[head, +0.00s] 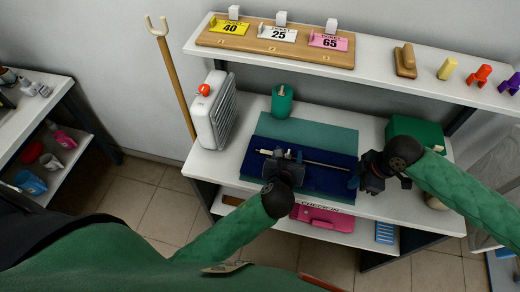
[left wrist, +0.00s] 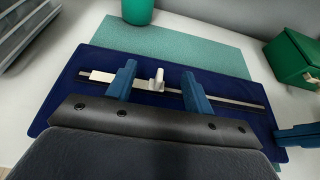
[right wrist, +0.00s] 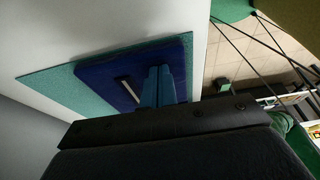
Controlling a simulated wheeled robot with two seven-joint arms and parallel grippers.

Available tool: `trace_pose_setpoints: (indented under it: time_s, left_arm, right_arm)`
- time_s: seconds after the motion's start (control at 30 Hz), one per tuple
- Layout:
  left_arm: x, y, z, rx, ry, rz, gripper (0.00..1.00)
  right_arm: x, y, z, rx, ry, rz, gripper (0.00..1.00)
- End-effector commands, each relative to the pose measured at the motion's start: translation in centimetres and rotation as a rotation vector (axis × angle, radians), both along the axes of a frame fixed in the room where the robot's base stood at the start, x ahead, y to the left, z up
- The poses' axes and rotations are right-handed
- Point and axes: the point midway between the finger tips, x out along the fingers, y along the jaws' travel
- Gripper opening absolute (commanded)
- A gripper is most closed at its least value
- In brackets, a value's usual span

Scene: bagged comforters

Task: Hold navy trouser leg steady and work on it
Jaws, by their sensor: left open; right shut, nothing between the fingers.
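The navy trouser leg (head: 327,183) lies flat on a teal mat (head: 330,139) on the white table; it also shows in the left wrist view (left wrist: 62,101) and the right wrist view (right wrist: 116,84). A thin pale strip (head: 318,163) with a small white tab (left wrist: 156,80) runs along the navy cloth. My left gripper (head: 283,158) is open over the cloth, its blue fingers (left wrist: 160,84) on either side of the white tab. My right gripper (head: 359,177) is shut and empty at the right end of the cloth; its fingers (right wrist: 159,85) are together.
A teal cup (head: 282,103) and a white box with a red knob (head: 212,108) stand at the back left. A green box (head: 415,131) stands at the back right. A shelf (head: 380,81) with numbered tickets hangs above. A pink case (head: 322,218) lies below the table.

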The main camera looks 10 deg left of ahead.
Motion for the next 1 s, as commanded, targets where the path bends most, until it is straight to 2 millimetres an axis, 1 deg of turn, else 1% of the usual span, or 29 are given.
trace_pose_setpoints:
  time_s: [0.03, 0.7, 1.0]
  left_arm:
    - [-0.3, 0.0, -0.2, 0.000, 0.000, 0.000, 0.52]
    - [-3.7, 0.0, 1.2, -0.001, 0.001, 0.000, 0.52]
    - [-3.9, 0.0, 1.3, -0.001, 0.001, 0.000, 0.52]
  right_arm:
    - [-0.4, -0.2, -1.1, -0.010, 0.016, -0.001, 0.00]
    - [-0.4, -0.2, -1.1, -0.010, 0.016, -0.001, 0.00]
    - [-0.4, -0.2, -1.1, -0.010, 0.016, -0.001, 0.00]
